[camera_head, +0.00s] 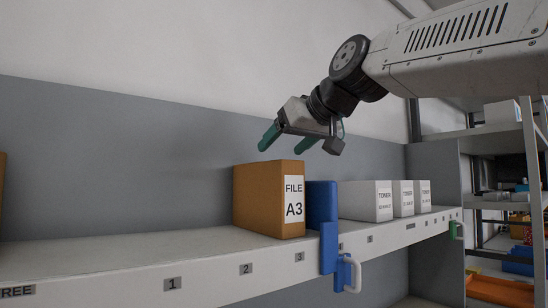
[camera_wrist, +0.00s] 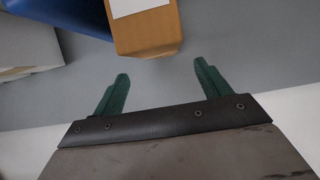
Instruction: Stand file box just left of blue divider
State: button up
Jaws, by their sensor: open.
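The file box (camera_head: 262,200) is orange-brown with a white "FILE A3" label. It stands upright on the shelf, immediately left of the blue divider (camera_head: 322,208), at the mark 3; whether they touch is hard to tell. In the wrist view the box (camera_wrist: 146,32) is at the top middle, and the blue divider (camera_wrist: 55,15) is at upper left. My gripper (camera_head: 288,141) is open and empty, above the box and apart from it. Its two green fingers show in the wrist view (camera_wrist: 158,85), with nothing between them.
White toner boxes (camera_head: 367,199) stand right of the divider. The shelf (camera_head: 120,262) left of the file box is clear along marks 1 and 2. A green divider clip (camera_head: 453,230) is at the right end. A brown edge shows at far left. A storage rack (camera_head: 530,170) stands at right.

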jog(key=v, duration=0.5)
jog(key=shift+d, duration=0.1)
dwell(0.4)
